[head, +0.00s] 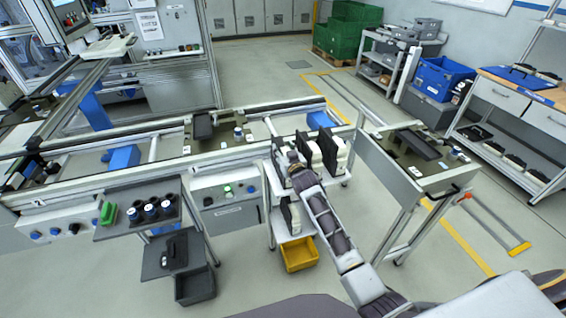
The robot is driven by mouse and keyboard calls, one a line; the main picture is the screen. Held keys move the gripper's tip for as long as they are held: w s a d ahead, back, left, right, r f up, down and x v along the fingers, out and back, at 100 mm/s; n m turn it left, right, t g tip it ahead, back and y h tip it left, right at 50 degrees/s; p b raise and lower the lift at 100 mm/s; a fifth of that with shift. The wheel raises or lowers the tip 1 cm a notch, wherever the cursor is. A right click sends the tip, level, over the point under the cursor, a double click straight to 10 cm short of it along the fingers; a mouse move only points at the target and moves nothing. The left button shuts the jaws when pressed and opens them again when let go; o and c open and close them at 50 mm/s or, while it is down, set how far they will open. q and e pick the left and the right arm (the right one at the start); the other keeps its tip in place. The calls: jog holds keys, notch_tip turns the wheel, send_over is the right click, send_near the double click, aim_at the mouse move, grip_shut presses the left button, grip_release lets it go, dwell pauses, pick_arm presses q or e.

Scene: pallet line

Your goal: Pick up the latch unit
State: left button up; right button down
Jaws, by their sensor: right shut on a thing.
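My right arm reaches from the bottom right to the small white stand in the middle of the head view. My right gripper (291,158) is at the top of that stand, shut on a latch unit (278,149), a dark upright part with a pale side. The gripper and wrist hide much of it, and I cannot tell whether it still touches the stand. More black-and-white upright units (331,152) stand just right of the gripper. My left gripper is not in view.
A conveyor line (150,172) with grey carriers runs behind the stand. A cart with a dark part (418,143) stands to the right. A yellow bin (299,254) sits low under the stand. A tray of dark cylinders (151,211) is to the left.

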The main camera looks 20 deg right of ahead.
jog(key=shift+r, duration=0.2)
jog(key=shift+r+b, duration=0.45)
jog(key=shift+r, duration=4.45)
